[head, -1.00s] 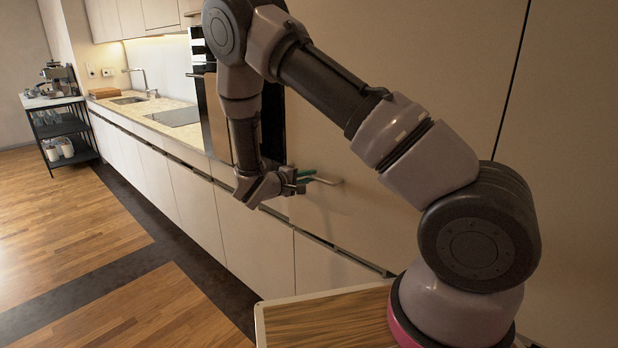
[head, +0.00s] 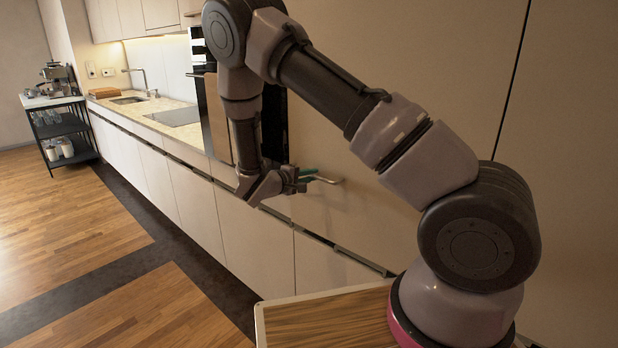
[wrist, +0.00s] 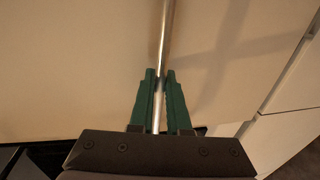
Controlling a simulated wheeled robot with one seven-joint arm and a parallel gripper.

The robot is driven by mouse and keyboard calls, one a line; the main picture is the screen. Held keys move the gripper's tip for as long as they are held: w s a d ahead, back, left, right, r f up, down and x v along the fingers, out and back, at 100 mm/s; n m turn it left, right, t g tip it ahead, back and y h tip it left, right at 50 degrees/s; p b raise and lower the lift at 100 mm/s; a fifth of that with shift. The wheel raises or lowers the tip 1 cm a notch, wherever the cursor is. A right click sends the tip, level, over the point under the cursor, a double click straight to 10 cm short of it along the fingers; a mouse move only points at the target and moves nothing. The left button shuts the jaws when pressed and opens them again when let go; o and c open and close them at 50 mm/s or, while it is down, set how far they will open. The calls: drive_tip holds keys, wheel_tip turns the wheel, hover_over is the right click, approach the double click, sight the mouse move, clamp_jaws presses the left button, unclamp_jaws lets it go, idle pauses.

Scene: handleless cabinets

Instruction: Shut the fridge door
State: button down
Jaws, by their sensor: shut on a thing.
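The fridge door (head: 400,220) is a tall plain beige panel that fills the middle and right of the head view. A slim metal bar handle (head: 328,180) stands out from it near its left side. My gripper (head: 304,176) is at this handle. In the wrist view the handle (wrist: 166,40) runs between the two green fingers of my gripper (wrist: 160,82), which are shut on it. The door's face lies just behind the fingers. My arm hides part of the door, and I cannot tell whether it stands slightly ajar.
An oven column (head: 272,125) stands just left of the door. Low white cabinets (head: 185,195) and a counter (head: 165,115) with a sink and hob run to the back left. A black shelf cart (head: 62,130) stands at the far left. The wooden floor (head: 70,215) is clear.

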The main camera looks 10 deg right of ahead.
drive_tip(key=c, duration=0.9)
unclamp_jaws()
drive_tip(key=shift+a, duration=0.1)
drive_tip(key=v, duration=1)
drive_tip(key=shift+s+a, duration=0.25)
drive_tip(key=shift+s, duration=0.05)
